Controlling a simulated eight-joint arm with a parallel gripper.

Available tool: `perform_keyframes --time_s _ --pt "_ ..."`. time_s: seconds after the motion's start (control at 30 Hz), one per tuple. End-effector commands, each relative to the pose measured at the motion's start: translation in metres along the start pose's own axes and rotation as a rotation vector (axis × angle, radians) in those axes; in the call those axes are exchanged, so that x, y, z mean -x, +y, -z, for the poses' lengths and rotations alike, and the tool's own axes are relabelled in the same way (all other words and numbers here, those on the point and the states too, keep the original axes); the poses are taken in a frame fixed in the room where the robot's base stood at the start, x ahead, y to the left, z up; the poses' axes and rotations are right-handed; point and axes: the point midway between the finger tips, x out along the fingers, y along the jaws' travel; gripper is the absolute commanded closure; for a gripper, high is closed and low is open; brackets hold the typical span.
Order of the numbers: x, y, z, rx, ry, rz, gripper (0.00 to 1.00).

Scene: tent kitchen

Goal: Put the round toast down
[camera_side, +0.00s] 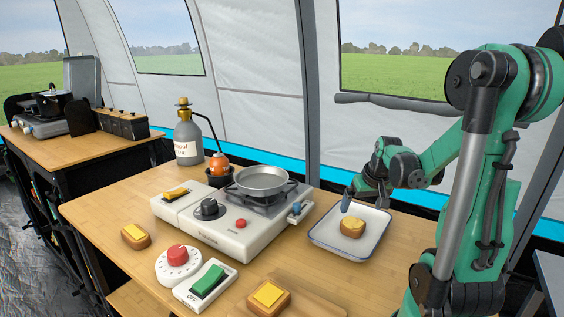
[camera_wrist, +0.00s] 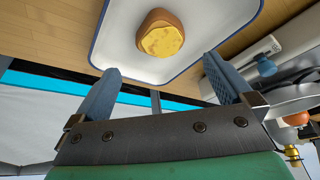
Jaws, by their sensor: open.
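The round toast (camera_side: 352,228), brown with a yellow top, sits on a white tray with a blue rim (camera_side: 322,240) at the right of the table. In the wrist view the toast (camera_wrist: 160,35) lies on the tray (camera_wrist: 112,38), beyond my fingertips and clear of both. My gripper (camera_side: 360,198) is over the tray's back edge, beside the toast. Its two blue fingers (camera_wrist: 165,75) are spread wide with nothing between them. In the side view the fingers partly overlap, so their gap is hard to see there.
A white stove (camera_side: 232,235) with a pan (camera_side: 262,180) stands left of the tray. Two other toasts (camera_side: 135,236) (camera_side: 268,297), a red-knobbed dial (camera_side: 177,262) and a green switch (camera_side: 208,283) lie at the front. A gas bottle (camera_side: 187,140) stands behind.

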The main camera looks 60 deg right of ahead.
Motion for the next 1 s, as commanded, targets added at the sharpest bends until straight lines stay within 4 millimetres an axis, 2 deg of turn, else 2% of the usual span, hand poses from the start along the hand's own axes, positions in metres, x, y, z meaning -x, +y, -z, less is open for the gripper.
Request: perform_keyframes --time_s 0.2,0.43,0.53,0.63,0.73,0.8,0.9,1.0 --pt "0.028 0.000 -0.001 -0.001 0.000 0.000 0.00" --pt "0.044 -0.001 -0.001 0.002 0.000 0.000 0.00" --pt "0.047 -0.014 -0.001 0.036 0.008 0.013 0.00" --pt "0.052 -0.050 -0.003 0.132 0.034 0.051 0.00" --pt "0.061 -0.103 -0.014 0.275 0.075 0.114 0.00" --pt "0.070 -0.140 -0.028 0.380 0.107 0.169 0.00" --pt "0.083 -0.183 -0.053 0.515 0.150 0.249 0.00" --pt "0.095 -0.213 -0.078 0.622 0.182 0.322 0.00"
